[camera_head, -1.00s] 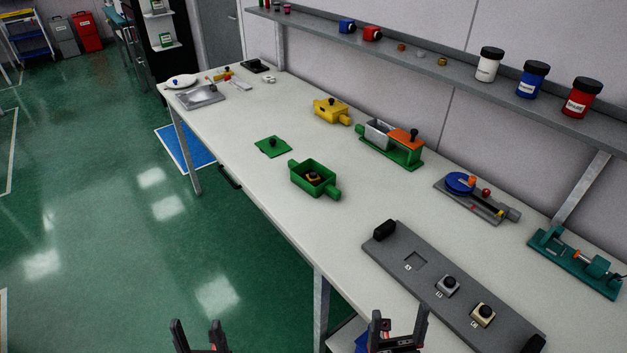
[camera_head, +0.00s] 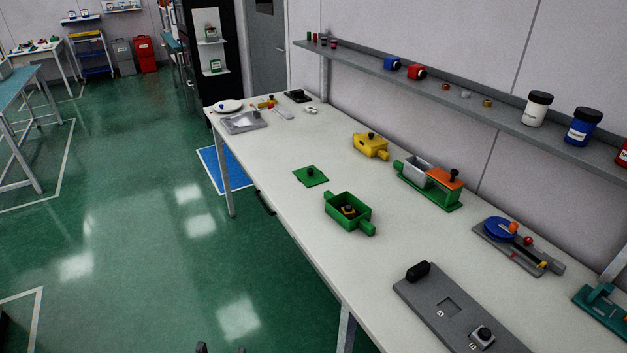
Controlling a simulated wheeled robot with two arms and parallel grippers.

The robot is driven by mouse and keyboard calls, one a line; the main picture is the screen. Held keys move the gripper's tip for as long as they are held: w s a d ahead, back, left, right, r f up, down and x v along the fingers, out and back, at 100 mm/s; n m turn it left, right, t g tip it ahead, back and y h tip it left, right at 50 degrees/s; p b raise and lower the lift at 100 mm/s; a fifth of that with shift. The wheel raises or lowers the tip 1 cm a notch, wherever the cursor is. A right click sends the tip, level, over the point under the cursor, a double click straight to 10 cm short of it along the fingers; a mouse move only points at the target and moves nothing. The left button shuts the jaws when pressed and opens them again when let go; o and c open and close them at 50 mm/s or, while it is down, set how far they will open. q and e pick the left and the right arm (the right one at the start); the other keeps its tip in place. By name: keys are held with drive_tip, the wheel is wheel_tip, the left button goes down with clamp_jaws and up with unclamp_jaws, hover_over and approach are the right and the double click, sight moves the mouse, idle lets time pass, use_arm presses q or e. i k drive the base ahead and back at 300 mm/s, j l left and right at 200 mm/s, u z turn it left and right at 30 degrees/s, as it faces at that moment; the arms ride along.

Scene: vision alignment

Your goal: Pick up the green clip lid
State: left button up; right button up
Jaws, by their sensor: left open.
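The green clip lid (camera_head: 316,180), a flat green plate with a dark knob on top, lies on the white workbench (camera_head: 270,150), left of its middle. A green open box (camera_head: 335,214) with end tabs stands close by, in front and to the right of the lid, with a small dark-knobbed part inside. My left gripper (camera_head: 220,350) shows only its fingertips at the bottom edge, spread apart. It is open and far from the lid, out over the floor side of the bench. My right gripper is out of view.
A yellow lidded box (camera_head: 370,149) and a green fixture with an orange top (camera_head: 445,180) stand behind the lid. A grey plate with slots (camera_head: 420,293) lies at the front right. A wall shelf (camera_head: 400,79) runs above the bench.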

sight(311, 175)
drive_tip(key=i+j, duration=1)
drive_tip(key=j, duration=0.2)
drive_tip(key=i+j+z, duration=0.4)
drive_tip(key=j, duration=0.25)
drive_tip(key=i+j+z, duration=0.15)
drive_tip(key=j, duration=0.2)
drive_tip(key=i+j+z, duration=0.2)
drive_tip(key=j, duration=0.15)
drive_tip(key=i+j+z, duration=0.2)
drive_tip(key=j, duration=0.2)
drive_tip(key=k+z, duration=0.1)
drive_tip(key=z, duration=0.25)
